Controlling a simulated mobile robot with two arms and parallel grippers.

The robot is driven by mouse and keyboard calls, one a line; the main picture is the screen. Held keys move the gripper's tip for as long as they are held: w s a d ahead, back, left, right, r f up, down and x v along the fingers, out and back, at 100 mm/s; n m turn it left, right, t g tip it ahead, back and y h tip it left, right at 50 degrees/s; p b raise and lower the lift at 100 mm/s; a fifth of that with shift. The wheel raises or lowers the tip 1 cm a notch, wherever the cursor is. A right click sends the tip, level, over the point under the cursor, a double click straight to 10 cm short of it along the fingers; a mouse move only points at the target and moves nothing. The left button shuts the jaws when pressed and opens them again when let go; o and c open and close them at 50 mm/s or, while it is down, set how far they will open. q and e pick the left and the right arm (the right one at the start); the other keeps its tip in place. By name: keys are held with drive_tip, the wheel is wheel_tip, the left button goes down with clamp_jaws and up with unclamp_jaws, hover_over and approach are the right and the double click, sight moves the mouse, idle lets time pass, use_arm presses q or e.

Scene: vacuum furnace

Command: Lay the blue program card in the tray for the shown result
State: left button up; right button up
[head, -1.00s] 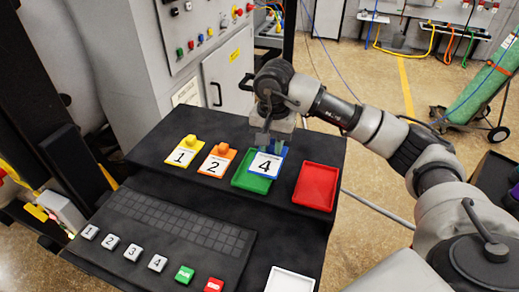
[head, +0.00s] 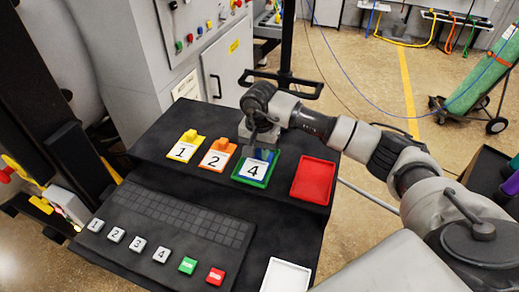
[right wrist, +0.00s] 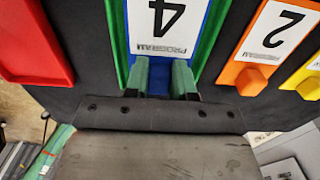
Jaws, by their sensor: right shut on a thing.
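The blue program card (head: 254,172), marked 4, is at the green tray (head: 238,180) on the black table. It lies within the tray's outline, and the green rim shows around it. My right gripper (head: 262,152) is over the card's far end and is shut on it. In the right wrist view the card (right wrist: 165,35) is between green side walls of the tray (right wrist: 122,50), with the right fingertips (right wrist: 161,80) at its near end. I cannot tell if the card rests fully on the tray floor. My left gripper is not in view.
A red tray (head: 314,180) is to the right and a white tray (head: 286,276) at the front. Yellow card 1 (head: 184,149) and orange card 2 (head: 215,160) lie to the left. A keypad (head: 165,235) with numbered keys is in front. The furnace cabinet (head: 185,50) stands behind.

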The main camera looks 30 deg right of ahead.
sight(260, 151)
drive_tip(key=o, duration=0.9)
wheel_tip(260, 151, up, 12)
drive_tip(key=b, duration=0.3)
drive_tip(key=shift+b, duration=0.3)
drive_tip(key=shift+r, duration=0.1)
